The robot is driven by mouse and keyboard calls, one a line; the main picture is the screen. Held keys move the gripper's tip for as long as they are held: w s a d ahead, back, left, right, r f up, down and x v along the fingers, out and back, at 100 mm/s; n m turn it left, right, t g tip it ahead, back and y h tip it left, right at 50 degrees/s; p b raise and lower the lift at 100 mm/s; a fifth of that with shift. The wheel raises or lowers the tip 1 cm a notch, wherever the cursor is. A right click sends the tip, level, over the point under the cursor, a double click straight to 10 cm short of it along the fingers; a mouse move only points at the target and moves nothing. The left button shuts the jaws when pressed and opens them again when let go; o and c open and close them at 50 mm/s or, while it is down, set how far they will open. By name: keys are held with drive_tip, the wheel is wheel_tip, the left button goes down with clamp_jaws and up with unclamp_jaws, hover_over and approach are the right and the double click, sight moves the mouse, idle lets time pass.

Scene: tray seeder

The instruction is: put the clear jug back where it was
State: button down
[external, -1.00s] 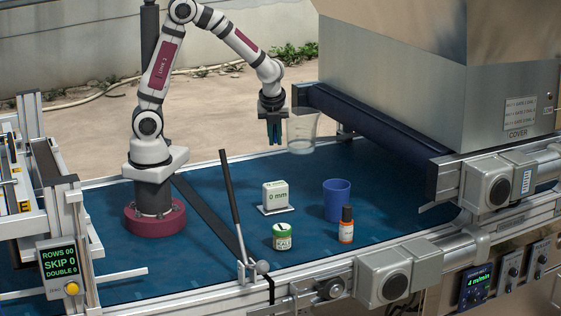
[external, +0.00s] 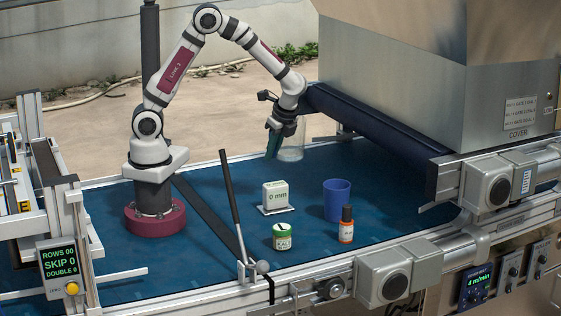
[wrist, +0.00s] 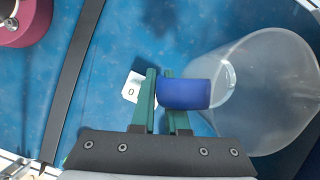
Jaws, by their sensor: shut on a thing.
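The clear jug (external: 291,143) is at the far side of the blue belt in the external view, roughly upright. I cannot tell whether its base touches the belt. My gripper (external: 272,146) is at its left side, tilted, with green fingers. In the wrist view the jug (wrist: 270,88) fills the right side, and a blue piece (wrist: 183,94), which looks like its handle, lies at the fingers. My gripper (wrist: 159,74) is shut on the jug there.
A black lever (external: 232,200) rises at the near side. A dark roller (external: 370,120) and metal hopper stand right.

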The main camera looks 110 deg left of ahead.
drive_tip(key=s+a+f, duration=0.1)
drive_tip(key=a+f, duration=0.1)
drive_tip(key=a, duration=0.1)
drive_tip(key=s+a+f, duration=0.2)
drive_tip(key=a, duration=0.1)
drive_tip(key=s+a+f, duration=0.2)
drive_tip(key=a+f, duration=0.1)
drive_tip(key=a, duration=0.1)
drive_tip(key=shift+s, duration=0.1)
drive_tip(key=f, duration=0.4)
drive_tip(key=shift+s+a, duration=0.1)
drive_tip(key=shift+a, duration=0.1)
drive_tip(key=shift+f, duration=0.2)
drive_tip(key=c, duration=0.9)
unclamp_jaws()
drive_tip(key=shift+f, duration=0.1)
drive_tip(key=v, duration=1.2)
drive_tip(key=d+r+t, duration=0.2)
drive_tip(key=d+r, duration=0.6)
drive_tip(key=d, duration=0.5)
drive_tip(key=shift+t+h, duration=0.4)
drive_tip(key=shift+t, duration=0.5)
drive_tip(key=s+d, duration=0.3)
drive_tip(key=d, duration=0.1)
drive_tip(key=s+d+r, duration=0.1)
drive_tip(key=s+d, duration=0.3)
drive_tip(key=d, duration=0.1)
drive_tip(key=s+d, duration=0.4)
drive_tip(key=d, duration=0.1)
drive_tip(key=shift+s+r, duration=0.25)
